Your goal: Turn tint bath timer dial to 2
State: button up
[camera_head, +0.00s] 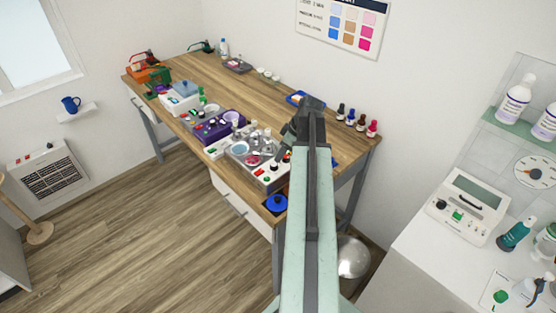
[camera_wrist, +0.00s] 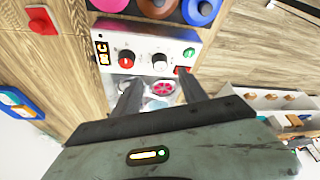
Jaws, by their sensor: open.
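The tint bath unit shows a pale control panel (camera_wrist: 147,45) in the wrist view. On it are a small lit display (camera_wrist: 102,52), a dial with a red centre (camera_wrist: 126,61), a pale dial (camera_wrist: 160,62), a green button (camera_wrist: 189,52) and a red switch (camera_wrist: 182,70). Which dial is the timer, and its setting, are too small to read. My gripper (camera_wrist: 160,84) is open and empty, its fingers just short of the panel, apart from both dials. In the head view my gripper (camera_head: 285,152) hangs over the near unit (camera_head: 268,177), partly hiding it.
Dishes with pink and blue contents, a purple unit (camera_head: 212,130) and small bottles (camera_head: 357,121) crowd the wooden table (camera_head: 200,72). A blue pot (camera_head: 277,203) stands at its near end. A white counter (camera_head: 420,255) with a device (camera_head: 468,205) is at right.

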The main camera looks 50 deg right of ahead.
aim_at(274, 164)
jog(key=b+x, duration=0.7)
jog(key=x, duration=0.1)
jog(key=shift+r, duration=0.15)
